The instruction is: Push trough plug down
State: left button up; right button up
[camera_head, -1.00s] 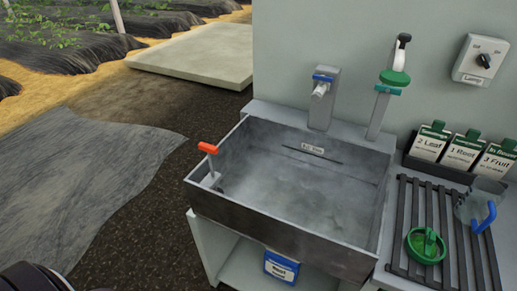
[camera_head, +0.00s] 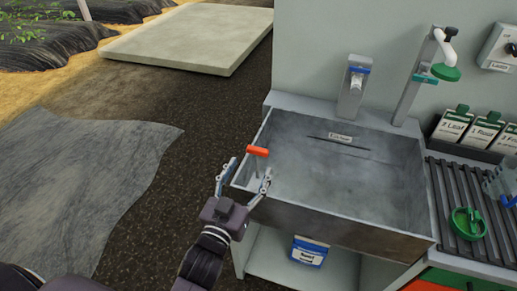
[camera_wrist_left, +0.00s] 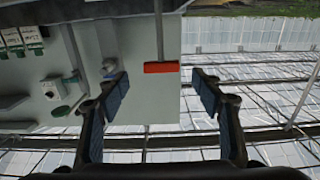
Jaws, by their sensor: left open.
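The trough plug has an orange-red T-shaped handle (camera_head: 257,151) on a thin upright stem. In the left wrist view the handle (camera_wrist_left: 161,68) lies between and a little beyond the open fingertips (camera_wrist_left: 161,88), with clear room on both sides. Nothing is in the gripper. My right gripper is not in view.
A slatted rack (camera_head: 447,200) holds a green cup-like item (camera_head: 467,222) at the right. A blue-labelled box (camera_head: 309,252) sits below the trough.

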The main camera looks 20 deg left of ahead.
aim_at(257, 164)
pick_arm(q)
jog(key=shift+w+r, duration=0.3)
jog(key=shift+w, duration=0.1)
jog(key=w+p, duration=0.1)
jog(key=w, duration=0.5)
jog(key=shift+f, duration=0.1)
jog(key=shift+w, duration=0.4)
jog(key=c, duration=0.5)
grip_shut()
notch_tip(257, 164, down, 5)
jog(key=b, duration=0.2)
jog(key=shift+b, duration=0.4)
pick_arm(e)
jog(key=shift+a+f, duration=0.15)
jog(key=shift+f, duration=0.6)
